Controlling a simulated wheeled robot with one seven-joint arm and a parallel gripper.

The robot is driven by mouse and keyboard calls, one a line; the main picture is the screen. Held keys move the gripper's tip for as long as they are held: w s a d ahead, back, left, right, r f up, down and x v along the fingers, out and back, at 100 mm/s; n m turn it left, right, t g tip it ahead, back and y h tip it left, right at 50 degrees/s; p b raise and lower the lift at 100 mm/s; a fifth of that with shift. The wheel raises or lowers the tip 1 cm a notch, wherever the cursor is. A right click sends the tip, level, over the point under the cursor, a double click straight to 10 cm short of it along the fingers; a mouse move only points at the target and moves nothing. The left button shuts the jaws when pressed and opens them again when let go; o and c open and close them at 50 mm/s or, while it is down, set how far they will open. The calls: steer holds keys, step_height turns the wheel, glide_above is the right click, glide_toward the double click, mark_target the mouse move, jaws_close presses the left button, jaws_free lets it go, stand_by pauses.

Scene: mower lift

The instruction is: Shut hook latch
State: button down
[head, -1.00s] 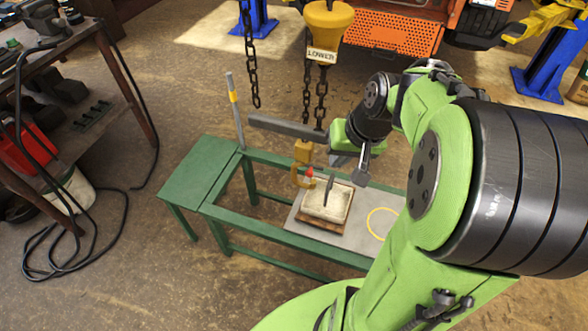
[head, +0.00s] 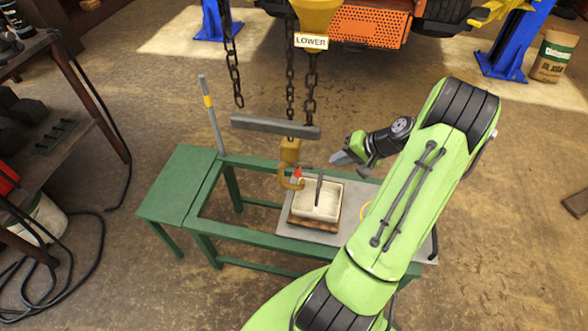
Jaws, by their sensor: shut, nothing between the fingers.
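The yellow hook (head: 291,182) hangs below its yellow block (head: 290,150), over the green stand. A small red latch (head: 298,172) shows at the hook's mouth; whether it closes the mouth is too small to tell. A pale block-shaped load (head: 322,211) with an upright dark handle (head: 319,190) stands just right of the hook. I cannot tell whether the hook tip reaches the handle. My gripper (head: 336,158) is shut and empty, up and right of the hook, pointing left and apart from the latch.
A grey bar (head: 275,127) hangs just above the hook, near chains (head: 310,90) and a LOWER sign (head: 311,41). The green stand (head: 180,185) carries a grey plate (head: 283,215) and an upright post (head: 212,115). Open floor lies to the right.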

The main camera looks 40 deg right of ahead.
mark_target(301, 173)
steer(key=shift+s+r, duration=0.1)
steer(key=shift+s, duration=0.1)
steer(key=b+x, duration=0.4)
steer(key=x, duration=1)
